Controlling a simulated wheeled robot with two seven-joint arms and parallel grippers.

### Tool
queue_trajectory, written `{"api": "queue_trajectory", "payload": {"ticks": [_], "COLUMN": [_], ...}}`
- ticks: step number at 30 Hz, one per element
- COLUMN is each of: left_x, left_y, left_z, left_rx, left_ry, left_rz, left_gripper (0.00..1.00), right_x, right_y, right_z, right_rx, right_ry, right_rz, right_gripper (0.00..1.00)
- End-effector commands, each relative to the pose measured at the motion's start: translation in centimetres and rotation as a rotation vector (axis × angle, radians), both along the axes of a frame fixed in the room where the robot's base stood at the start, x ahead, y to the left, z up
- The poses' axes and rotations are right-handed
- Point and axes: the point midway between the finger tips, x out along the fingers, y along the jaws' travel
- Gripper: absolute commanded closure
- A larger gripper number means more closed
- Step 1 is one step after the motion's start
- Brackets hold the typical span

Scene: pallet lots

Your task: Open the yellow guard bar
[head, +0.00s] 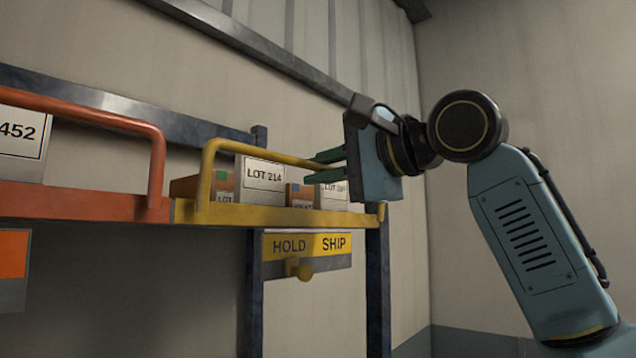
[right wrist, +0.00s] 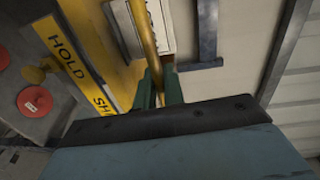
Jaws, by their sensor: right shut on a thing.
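The yellow guard bar (head: 262,152) runs raised across the front of the yellow-edged shelf bay (head: 290,217), in front of the boxes. Its left end bends down to the shelf edge. My right gripper (head: 320,166) is shut on the bar near its right end, with the arm reaching in from the right. In the right wrist view the bar (right wrist: 146,40) passes between the green fingers of the gripper (right wrist: 159,90). The bar's far right end is hidden behind the gripper. My left gripper is not in view.
Boxes stand behind the bar, including a LOT 214 box (head: 262,177). An orange guard bar (head: 90,113) fronts the neighbouring bay at left. A HOLD/SHIP plate (head: 335,244) with a yellow knob (head: 300,268) hangs below the shelf. A dark post (head: 377,290) stands at the right.

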Motion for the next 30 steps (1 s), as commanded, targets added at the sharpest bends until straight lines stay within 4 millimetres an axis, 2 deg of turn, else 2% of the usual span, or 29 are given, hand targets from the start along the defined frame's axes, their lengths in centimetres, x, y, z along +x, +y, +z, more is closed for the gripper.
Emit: {"api": "queue_trajectory", "payload": {"ticks": [1,3,13,21,30], "left_x": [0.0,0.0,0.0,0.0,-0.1], "left_y": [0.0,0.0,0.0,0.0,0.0], "left_z": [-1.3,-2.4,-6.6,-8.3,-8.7], "left_rx": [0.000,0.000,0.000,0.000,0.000], "left_ry": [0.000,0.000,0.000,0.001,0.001], "left_rz": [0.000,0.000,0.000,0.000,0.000], "left_gripper": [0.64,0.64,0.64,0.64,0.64], "right_x": [-0.1,-0.3,-1.2,-1.6,-1.8], "right_y": [-0.2,-0.5,-1.7,-2.3,-2.5], "right_z": [-0.7,-0.8,-1.2,-1.3,-1.2], "right_rx": [0.030,0.072,0.267,0.371,0.409], "right_ry": [-0.020,-0.050,-0.192,-0.268,-0.297], "right_rz": [0.001,0.001,0.001,0.000,-0.001], "right_gripper": [1.00,1.00,1.00,1.00,1.00]}}
